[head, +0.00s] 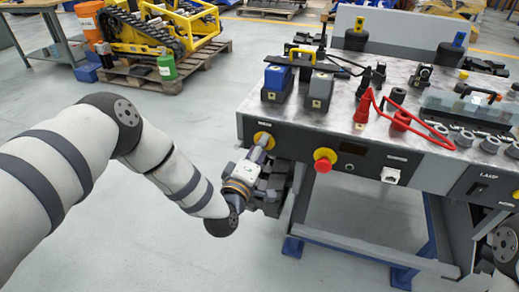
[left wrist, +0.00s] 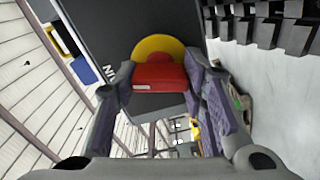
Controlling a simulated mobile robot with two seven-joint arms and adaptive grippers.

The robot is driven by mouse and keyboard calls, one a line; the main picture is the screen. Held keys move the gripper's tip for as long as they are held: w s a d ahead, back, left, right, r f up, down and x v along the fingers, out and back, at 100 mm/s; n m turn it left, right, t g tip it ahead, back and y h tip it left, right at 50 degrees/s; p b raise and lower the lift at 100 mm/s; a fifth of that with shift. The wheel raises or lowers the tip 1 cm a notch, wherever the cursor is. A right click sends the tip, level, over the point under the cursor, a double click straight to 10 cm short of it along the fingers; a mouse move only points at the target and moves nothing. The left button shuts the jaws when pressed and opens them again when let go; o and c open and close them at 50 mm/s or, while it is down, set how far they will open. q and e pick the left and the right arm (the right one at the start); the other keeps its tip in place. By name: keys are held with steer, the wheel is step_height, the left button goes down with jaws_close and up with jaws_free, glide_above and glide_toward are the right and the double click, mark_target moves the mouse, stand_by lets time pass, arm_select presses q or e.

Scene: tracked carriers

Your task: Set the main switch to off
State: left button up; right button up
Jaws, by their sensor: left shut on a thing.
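The main switch is a red handle (left wrist: 160,77) on a yellow round plate (left wrist: 158,46) in the left wrist view. In the head view its yellow plate (head: 264,140) is at the left end of the bench's dark front panel; the red handle is hidden there by my gripper. My left gripper (head: 262,150) points at the panel. In the left wrist view the fingers of my left gripper (left wrist: 162,88) are shut on the red handle, one on each side. The handle's set position cannot be read. My right gripper is not in view; part of my right arm shows at lower right.
A red button on a yellow plate (head: 324,160) sits right of the switch. A white socket (head: 390,175) and a lamp switch (head: 478,189) are further right.

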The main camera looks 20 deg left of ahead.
arm_select(q)
steer(key=shift+f+n+b, duration=0.1)
steer(key=shift+n+b, duration=0.25)
steer(key=shift+n, duration=1.35)
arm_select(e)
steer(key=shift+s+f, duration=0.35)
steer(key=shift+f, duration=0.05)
arm_select(q)
steer(key=shift+d, duration=0.1)
steer(key=o, duration=1.2)
steer(key=shift+c, duration=0.2)
steer(key=s, duration=1.2)
steer(key=shift+a, duration=0.25)
